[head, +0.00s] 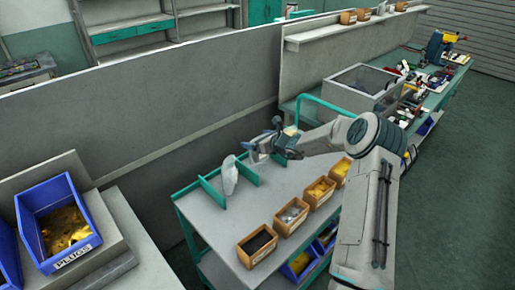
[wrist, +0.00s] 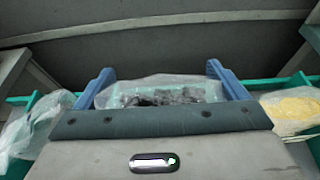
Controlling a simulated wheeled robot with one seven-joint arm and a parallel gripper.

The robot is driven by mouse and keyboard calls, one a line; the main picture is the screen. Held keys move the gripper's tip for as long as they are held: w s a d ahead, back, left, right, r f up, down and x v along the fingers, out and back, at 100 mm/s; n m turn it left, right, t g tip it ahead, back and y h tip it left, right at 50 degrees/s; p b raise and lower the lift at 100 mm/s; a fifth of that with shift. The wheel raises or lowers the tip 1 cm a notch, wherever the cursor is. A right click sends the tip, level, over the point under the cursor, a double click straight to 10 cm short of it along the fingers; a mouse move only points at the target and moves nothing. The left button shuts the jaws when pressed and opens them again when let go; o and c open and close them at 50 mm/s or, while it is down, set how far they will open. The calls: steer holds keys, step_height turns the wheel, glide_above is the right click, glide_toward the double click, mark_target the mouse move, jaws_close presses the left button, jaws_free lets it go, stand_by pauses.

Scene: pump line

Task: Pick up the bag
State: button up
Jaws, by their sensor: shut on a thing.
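A clear plastic bag (wrist: 165,90) with dark grey pieces inside is between the two blue fingers of my gripper (wrist: 162,88) in the wrist view. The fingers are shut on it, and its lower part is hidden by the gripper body. In the head view my gripper (head: 262,148) is over the back edge of the grey cart top, by the teal dividers. The held bag is hard to make out there. A second, pale bag (head: 229,176) stands among the dividers to the left of my gripper; a bag also shows at the left of the wrist view (wrist: 35,125).
A bag with yellow contents (wrist: 292,108) lies at the right in the wrist view. Several open brown boxes of parts, one with black parts (head: 257,244), line the cart's front edge. A grey partition (head: 150,110) stands behind. The cart's middle (head: 270,200) is clear.

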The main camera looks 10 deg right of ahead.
steer(key=s+d+r+b, duration=0.1)
steer(key=s+d+r, duration=0.4)
steer(key=d, duration=0.5)
steer(key=shift+s+d+r, duration=0.15)
steer(key=shift+d+r, duration=0.05)
steer(key=shift+r, duration=0.75)
